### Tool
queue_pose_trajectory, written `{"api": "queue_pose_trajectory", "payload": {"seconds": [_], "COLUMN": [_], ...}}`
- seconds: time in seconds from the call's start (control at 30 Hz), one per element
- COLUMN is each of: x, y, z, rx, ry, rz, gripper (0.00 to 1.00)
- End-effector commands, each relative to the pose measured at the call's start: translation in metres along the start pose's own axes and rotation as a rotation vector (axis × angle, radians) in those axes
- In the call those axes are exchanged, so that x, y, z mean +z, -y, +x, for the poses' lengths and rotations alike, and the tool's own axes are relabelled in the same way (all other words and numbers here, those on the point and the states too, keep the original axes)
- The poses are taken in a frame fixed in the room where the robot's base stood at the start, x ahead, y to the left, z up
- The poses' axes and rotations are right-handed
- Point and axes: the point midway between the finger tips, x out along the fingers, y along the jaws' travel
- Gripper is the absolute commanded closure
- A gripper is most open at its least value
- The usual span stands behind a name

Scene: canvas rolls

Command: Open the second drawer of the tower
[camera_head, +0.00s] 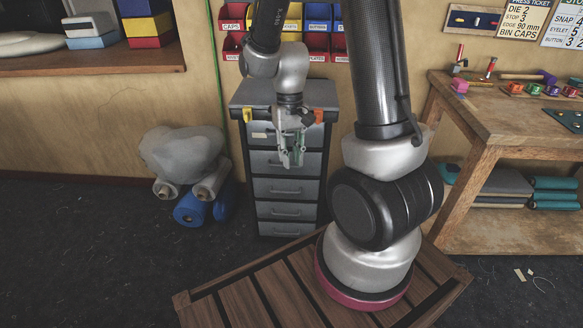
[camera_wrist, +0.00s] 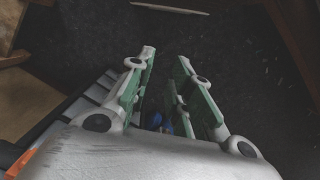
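The drawer tower (camera_head: 326,165) is a dark cabinet with a stack of grey drawers, standing against the wall. Its drawers look shut. The second drawer (camera_head: 261,165), counted from the top, is partly hidden behind my gripper. My gripper (camera_head: 292,163) hangs pointing down in front of the upper drawers. In the wrist view its two green-padded fingers (camera_wrist: 165,58) stand apart with nothing clearly held between them. The tower's edge (camera_wrist: 88,98) shows at left in that view. I cannot tell whether the fingers touch the second drawer's handle.
A grey bundle (camera_head: 182,152) and rolls, one blue (camera_head: 190,209), lie left of the tower. A wooden workbench (camera_head: 470,118) stands at right. My slatted base deck is in front. Red and blue bins (camera_head: 318,42) hang above the tower. Dark floor is open at left.

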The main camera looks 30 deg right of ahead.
Motion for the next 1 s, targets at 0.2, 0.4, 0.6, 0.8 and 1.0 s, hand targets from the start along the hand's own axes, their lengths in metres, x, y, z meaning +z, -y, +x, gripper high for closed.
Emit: {"api": "queue_pose_trajectory", "payload": {"seconds": [0.2,0.4,0.6,0.8,1.0], "x": [-0.071,-0.128,-0.186,-0.250,-0.268], "y": [0.011,-0.003,-0.052,-0.089,-0.095], "z": [0.131,0.262,0.361,0.313,0.243], "rx": [-0.010,-0.018,-0.124,-0.521,-0.909], "ry": [-0.039,-0.222,-0.651,-1.205,-1.458], "rz": [0.272,0.630,1.095,1.425,1.523], "gripper": [0.79,0.79,0.79,0.79,0.79]}}
